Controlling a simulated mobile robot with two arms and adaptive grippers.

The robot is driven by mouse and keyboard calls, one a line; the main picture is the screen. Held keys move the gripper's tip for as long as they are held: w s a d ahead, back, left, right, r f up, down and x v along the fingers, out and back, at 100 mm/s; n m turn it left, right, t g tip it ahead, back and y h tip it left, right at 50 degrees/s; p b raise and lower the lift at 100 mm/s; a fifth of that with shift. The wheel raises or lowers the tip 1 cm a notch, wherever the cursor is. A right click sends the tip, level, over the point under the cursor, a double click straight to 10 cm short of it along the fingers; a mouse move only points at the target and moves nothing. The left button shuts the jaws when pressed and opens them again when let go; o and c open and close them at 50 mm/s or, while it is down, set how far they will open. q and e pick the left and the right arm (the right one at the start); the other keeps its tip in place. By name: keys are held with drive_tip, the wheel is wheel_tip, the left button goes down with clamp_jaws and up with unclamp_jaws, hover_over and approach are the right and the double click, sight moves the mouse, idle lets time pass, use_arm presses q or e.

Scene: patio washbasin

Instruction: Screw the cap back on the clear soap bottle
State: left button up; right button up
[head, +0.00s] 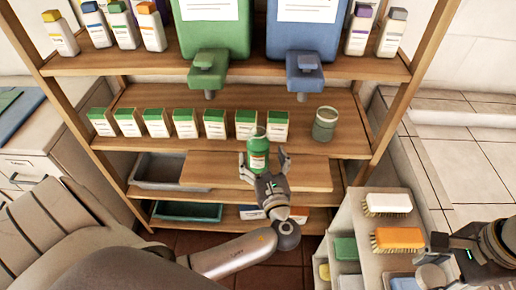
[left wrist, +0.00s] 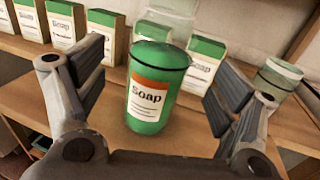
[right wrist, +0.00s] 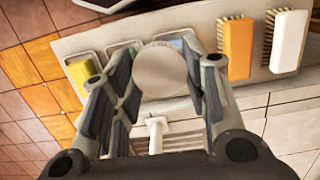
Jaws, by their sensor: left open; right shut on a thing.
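The clear soap bottle (head: 258,155) holds green liquid and has an orange and white label. It stands upright on the shelf's wooden board, and its clear, uncapped-looking top shows in the left wrist view (left wrist: 166,22). My left gripper (head: 267,165) is open, with one finger on either side of the bottle and visible gaps between. My right gripper (head: 440,258) is at the lower right, over the side stand. It is shut on a round pale grey cap (right wrist: 160,70), which also shows in the head view (head: 431,278).
Another clear jar (head: 325,123) stands right of the bottle on the shelf. A row of green-topped soap boxes (head: 184,123) stands behind. Green and blue dispensers (head: 207,70) hang above. Brushes (head: 398,238) and sponges lie on the side stand (head: 372,217) under my right gripper.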

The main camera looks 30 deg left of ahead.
sight(258, 143)
use_arm(q)
drive_tip(key=shift+w+a, duration=0.35)
drive_tip(key=shift+a, duration=0.05)
use_arm(e)
drive_tip(key=shift+r, duration=0.1)
use_arm(q)
drive_tip(key=p+x, duration=0.1)
drive_tip(key=x, duration=0.3)
drive_tip(key=shift+w, duration=0.15)
use_arm(e)
drive_tip(key=shift+r, duration=0.65)
use_arm(q)
drive_tip(key=shift+w+a, duration=0.3)
drive_tip(key=shift+a, duration=0.05)
drive_tip(key=c, duration=1.6)
